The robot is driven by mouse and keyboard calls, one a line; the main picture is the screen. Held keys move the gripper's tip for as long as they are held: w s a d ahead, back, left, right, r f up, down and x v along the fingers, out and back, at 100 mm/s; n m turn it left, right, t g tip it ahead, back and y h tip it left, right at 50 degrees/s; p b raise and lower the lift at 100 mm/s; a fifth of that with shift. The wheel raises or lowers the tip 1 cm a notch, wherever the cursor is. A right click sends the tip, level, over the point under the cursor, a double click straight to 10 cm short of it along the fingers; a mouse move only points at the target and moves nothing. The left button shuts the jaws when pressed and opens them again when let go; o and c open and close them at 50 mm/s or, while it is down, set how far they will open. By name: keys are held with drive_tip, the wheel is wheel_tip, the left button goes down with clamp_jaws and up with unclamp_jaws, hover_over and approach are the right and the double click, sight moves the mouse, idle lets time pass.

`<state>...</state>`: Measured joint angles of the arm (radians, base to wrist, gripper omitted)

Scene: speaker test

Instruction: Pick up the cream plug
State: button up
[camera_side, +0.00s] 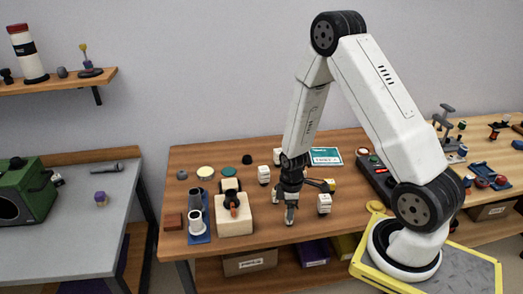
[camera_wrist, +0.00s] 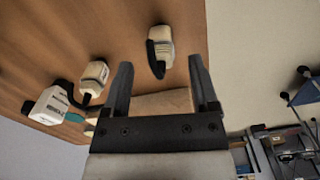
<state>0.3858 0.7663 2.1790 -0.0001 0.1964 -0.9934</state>
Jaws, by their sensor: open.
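A cream plug-like piece (camera_wrist: 160,47) with a black part lies on the wooden table, between and beyond my fingertips in the wrist view. Two more pale pieces of similar form, one cream (camera_wrist: 96,74) and one white (camera_wrist: 50,106), lie to its left. In the side view, small pale pieces stand around my gripper, one at left (camera_side: 264,174) and one at right (camera_side: 324,204); I cannot match them surely between views. My gripper (camera_side: 289,208) points down over the table. In the wrist view my gripper (camera_wrist: 160,63) is open, with nothing held between the fingers.
A cream box (camera_side: 235,222) with a dark and orange part on top stands left of my gripper. A blue tray (camera_side: 200,239) with grey and white cylinders is beside it. A black case (camera_side: 375,178) lies right. The table front (camera_side: 262,237) is bare.

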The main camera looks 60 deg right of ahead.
drive_tip(key=shift+s+f, duration=0.2)
drive_tip(key=shift+f, duration=2.4)
clamp_jaws()
